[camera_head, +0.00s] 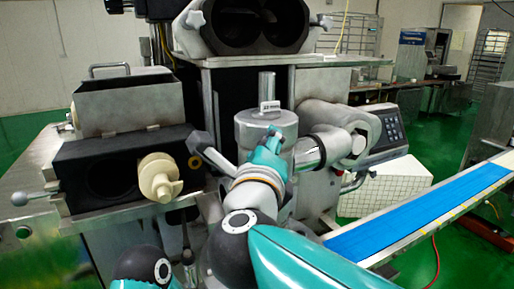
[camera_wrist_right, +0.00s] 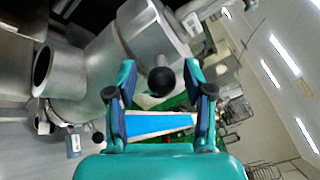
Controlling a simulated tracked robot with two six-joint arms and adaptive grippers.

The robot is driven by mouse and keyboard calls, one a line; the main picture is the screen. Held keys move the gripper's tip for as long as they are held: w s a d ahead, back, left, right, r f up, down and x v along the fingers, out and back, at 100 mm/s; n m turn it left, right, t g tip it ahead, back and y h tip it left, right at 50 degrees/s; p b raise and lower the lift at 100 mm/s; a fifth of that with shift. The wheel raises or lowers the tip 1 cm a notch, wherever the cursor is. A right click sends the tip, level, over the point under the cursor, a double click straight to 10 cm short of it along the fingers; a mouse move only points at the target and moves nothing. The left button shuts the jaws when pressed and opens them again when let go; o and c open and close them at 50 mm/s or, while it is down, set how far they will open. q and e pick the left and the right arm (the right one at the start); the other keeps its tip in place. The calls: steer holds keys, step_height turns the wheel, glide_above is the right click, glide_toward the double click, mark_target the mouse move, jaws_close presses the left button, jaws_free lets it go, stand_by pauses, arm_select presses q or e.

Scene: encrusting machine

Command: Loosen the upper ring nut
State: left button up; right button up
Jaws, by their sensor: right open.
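My right gripper (camera_head: 268,146) is in front of the upright metal cylinder (camera_head: 262,128) at the machine's middle. In the right wrist view its two fingers (camera_wrist_right: 160,76) stand apart. A dark round knob (camera_wrist_right: 161,82) shows between them in the picture; I cannot tell whether it lies within their reach. A large metal cylindrical part (camera_wrist_right: 110,60) fills the area behind and to the left. Which part is the upper ring nut is not clear; my arm hides part of the cylinder in the head view. My left gripper is not in view.
A grey lever with a dark end (camera_head: 207,148) is left of the cylinder. A metal pipe joint (camera_head: 330,146) and control panel (camera_head: 390,130) are right. A blue conveyor (camera_head: 420,215) runs at lower right. A cream knob (camera_head: 160,178) juts from the left housing.

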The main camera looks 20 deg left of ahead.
steer(key=v, duration=1.1)
steer(key=shift+s, duration=0.3)
steer(key=shift+d+f, duration=0.1)
steer(key=shift+f, duration=0.05)
